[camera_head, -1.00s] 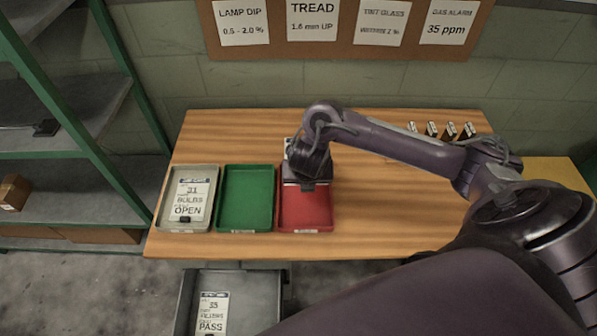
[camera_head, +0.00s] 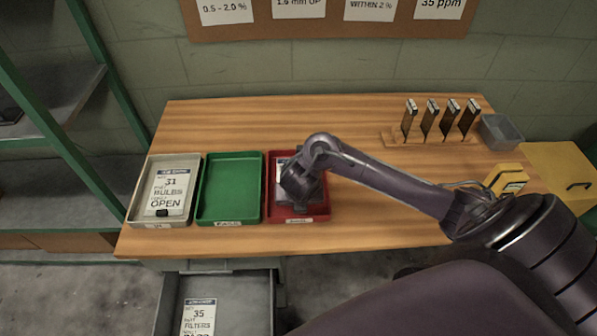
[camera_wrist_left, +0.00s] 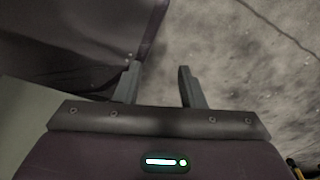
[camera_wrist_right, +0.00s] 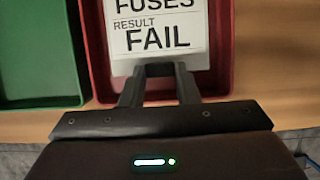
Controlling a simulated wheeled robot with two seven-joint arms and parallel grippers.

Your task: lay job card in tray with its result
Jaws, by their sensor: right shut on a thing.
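A white job card reading "FUSES", "RESULT FAIL" (camera_wrist_right: 158,30) is pinched at its near edge by my right gripper (camera_wrist_right: 162,72). The card is over or in the red tray (camera_wrist_right: 215,85); whether it touches the floor I cannot tell. In the head view my right gripper (camera_head: 298,195) is above the red tray (camera_head: 308,218) and hides most of the card (camera_head: 281,168). The green tray (camera_head: 230,185) is empty. The grey tray (camera_head: 135,205) holds a card reading "31 BULBS OPEN" (camera_head: 170,186). My left gripper (camera_wrist_left: 157,82) is open and empty, above the floor.
An open drawer (camera_head: 262,300) below the table holds a "35 FILTERS" card (camera_head: 199,316). A wooden rack (camera_head: 430,138) with several dark upright pieces, a grey bin (camera_head: 502,132) and a yellow device (camera_head: 506,178) stand at the right. The table behind the trays is clear.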

